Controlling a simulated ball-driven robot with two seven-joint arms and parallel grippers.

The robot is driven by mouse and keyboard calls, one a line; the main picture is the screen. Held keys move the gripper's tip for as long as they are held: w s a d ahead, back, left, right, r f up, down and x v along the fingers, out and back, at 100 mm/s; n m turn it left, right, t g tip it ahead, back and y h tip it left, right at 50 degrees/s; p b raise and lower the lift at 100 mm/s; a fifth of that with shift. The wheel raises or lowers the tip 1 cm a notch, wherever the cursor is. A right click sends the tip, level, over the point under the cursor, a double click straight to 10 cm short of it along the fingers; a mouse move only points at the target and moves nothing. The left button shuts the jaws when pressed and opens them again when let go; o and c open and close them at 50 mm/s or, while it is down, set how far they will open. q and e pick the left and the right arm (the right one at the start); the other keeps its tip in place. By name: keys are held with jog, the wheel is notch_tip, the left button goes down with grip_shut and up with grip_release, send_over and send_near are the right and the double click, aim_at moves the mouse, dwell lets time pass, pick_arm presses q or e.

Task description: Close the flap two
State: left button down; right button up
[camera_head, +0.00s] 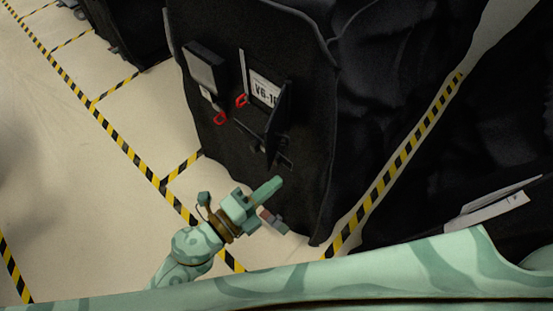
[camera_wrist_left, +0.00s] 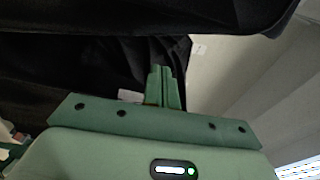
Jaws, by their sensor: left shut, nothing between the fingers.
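A black fabric-covered cart (camera_head: 300,60) stands at the upper middle of the head view. Its face carries a dark flap (camera_head: 206,68) on the left and another dark flap (camera_head: 280,122) on the right, which stands out from the face, seen nearly edge-on. I cannot tell which one is flap two. A white label (camera_head: 264,90) shows between them. My left gripper (camera_head: 276,187) is shut and empty, below the right flap and apart from it in the picture. Its closed fingers show in the left wrist view (camera_wrist_left: 162,88), with dark cloth beyond. My right gripper is out of view.
Another dark cart (camera_head: 125,30) stands at the upper left, and more dark covers (camera_head: 410,70) fill the right. Pale floor (camera_head: 60,160) with yellow-black tape is clear on the left.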

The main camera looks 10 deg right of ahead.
pick_arm(q)
jog(key=w+d, duration=0.5)
jog(key=w, duration=0.3)
jog(key=shift+d, duration=0.15)
jog(key=shift+f+b, duration=0.1)
jog(key=shift+b, duration=0.2)
jog(key=shift+w+a+m+g+h, duration=0.1)
jog(key=shift+a+m+g+h, duration=0.2)
jog(key=shift+a+g, duration=0.15)
jog(key=shift+a+g, duration=0.2)
jog(key=shift+g, duration=0.05)
